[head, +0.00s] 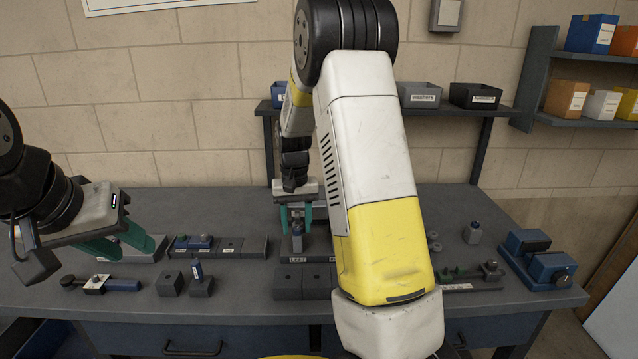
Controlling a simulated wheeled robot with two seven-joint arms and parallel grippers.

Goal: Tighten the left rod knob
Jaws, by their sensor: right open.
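A small blue-grey rod knob (297,228) stands upright at the middle of the bench, on a block (296,258) whose front label seems to read LEFT. My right gripper (297,219) points down over it, its green fingers apart on either side of the knob. Whether the fingers touch it cannot be told. My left gripper (137,252) is at the left, above the bench, tilted, with its green fingers apart and nothing seen between them. My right arm crosses the middle of the view and hides the bench right of the knob.
Dark blocks (230,247), a blue-handled tool (122,285) and a small block with a blue-topped pin (198,278) lie left of the knob. The bench (225,205) is clear at the back left.

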